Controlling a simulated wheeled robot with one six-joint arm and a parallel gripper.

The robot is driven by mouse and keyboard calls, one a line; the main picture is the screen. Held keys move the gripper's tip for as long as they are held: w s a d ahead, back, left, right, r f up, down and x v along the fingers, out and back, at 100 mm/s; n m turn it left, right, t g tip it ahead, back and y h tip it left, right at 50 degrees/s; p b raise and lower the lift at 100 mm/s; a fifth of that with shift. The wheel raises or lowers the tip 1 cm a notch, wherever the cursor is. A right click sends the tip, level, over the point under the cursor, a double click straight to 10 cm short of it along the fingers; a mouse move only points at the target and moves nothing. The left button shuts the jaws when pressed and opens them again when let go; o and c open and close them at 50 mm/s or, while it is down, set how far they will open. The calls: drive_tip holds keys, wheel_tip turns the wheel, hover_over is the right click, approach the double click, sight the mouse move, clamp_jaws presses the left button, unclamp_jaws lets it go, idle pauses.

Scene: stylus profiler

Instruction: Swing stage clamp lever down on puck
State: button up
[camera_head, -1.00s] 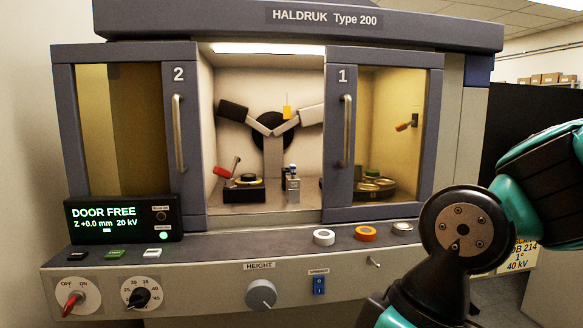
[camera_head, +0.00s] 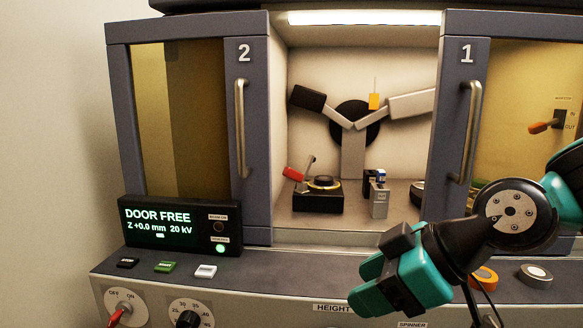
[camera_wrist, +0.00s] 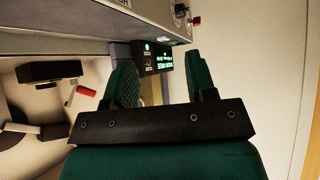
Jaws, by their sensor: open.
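The stage (camera_head: 318,201) is a black block on the chamber floor, between doors 2 and 1. A round puck with a gold-coloured top (camera_head: 323,183) sits on it. The clamp lever has a red handle (camera_head: 293,173) that sticks out left of the stage; its grey arm stands up behind the puck, not lying across it. In the wrist view the red handle (camera_wrist: 86,91) and dark stage (camera_wrist: 48,72) show at left. My teal gripper (camera_head: 368,282) is outside the chamber, in front of and below the stage, over the console. Its fingers (camera_wrist: 160,75) are apart and empty.
Door 2 (camera_head: 190,130) and door 1 (camera_head: 500,120) flank the open chamber gap. A small grey post (camera_head: 379,197) stands right of the stage. The display (camera_head: 180,229) reads DOOR FREE.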

drive_tip(key=w+a+r+n+t+y+p, duration=0.1)
drive_tip(key=w+r+n+t, duration=0.1)
drive_tip(key=w, duration=0.3)
drive_tip(key=w+a+r+n+t+y, duration=0.1)
drive_tip(key=w+a+n+t+y, duration=0.1)
drive_tip(key=w, duration=0.3)
drive_tip(key=n+t+p, duration=0.1)
drive_tip(key=n+t, duration=0.2)
drive_tip(key=t, duration=0.2)
approach(290, 173)
drive_tip(key=p+x, duration=0.6)
drive_tip(key=x, duration=0.4)
drive_tip(key=shift+w, duration=0.1)
drive_tip(key=c, duration=0.9)
